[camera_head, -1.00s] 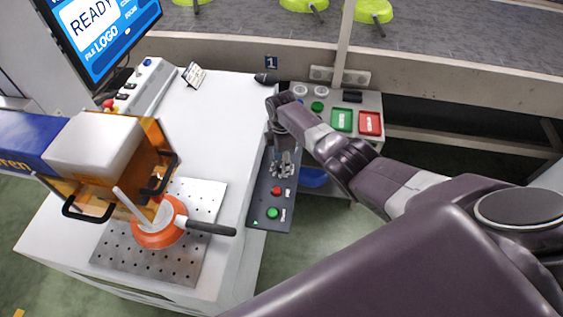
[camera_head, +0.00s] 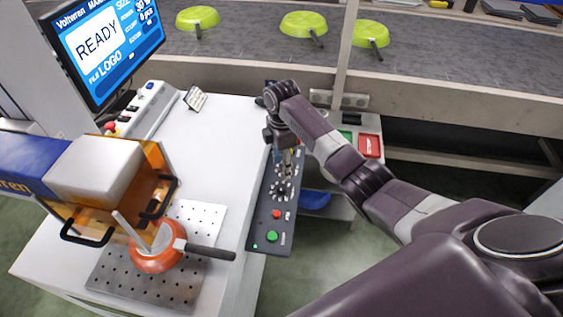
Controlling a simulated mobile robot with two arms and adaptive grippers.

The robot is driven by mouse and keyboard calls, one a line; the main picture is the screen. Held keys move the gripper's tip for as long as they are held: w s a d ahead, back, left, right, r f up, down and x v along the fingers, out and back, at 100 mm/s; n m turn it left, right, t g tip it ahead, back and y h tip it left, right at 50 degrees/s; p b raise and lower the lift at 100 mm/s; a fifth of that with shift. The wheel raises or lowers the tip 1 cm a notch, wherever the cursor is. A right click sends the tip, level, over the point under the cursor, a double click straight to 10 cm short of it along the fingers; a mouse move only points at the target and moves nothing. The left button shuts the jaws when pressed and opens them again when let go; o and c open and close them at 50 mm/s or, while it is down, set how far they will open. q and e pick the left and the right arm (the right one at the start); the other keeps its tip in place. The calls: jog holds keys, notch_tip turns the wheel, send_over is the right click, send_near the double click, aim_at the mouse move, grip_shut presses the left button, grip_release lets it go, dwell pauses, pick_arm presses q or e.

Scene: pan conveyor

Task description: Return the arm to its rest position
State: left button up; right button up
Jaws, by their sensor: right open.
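My right arm comes in from the lower right and reaches to the control panel (camera_head: 265,237) at the edge of the white table. My right gripper (camera_head: 281,190) points down over the upper part of this panel, and its fingers are open and empty. It covers part of the panel. A red button (camera_head: 277,214) and a green button (camera_head: 272,236) show uncovered below it. My left gripper is not in view.
An orange pan (camera_head: 157,258) sits on a perforated plate (camera_head: 202,222) under the marking machine (camera_head: 95,170). A monitor (camera_head: 103,45) reads READY. Green pans (camera_head: 303,24) lie on the conveyor (camera_head: 240,49) behind a rail. A button box (camera_head: 371,145) stands behind my arm.

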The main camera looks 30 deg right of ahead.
jog(key=shift+r, duration=0.55)
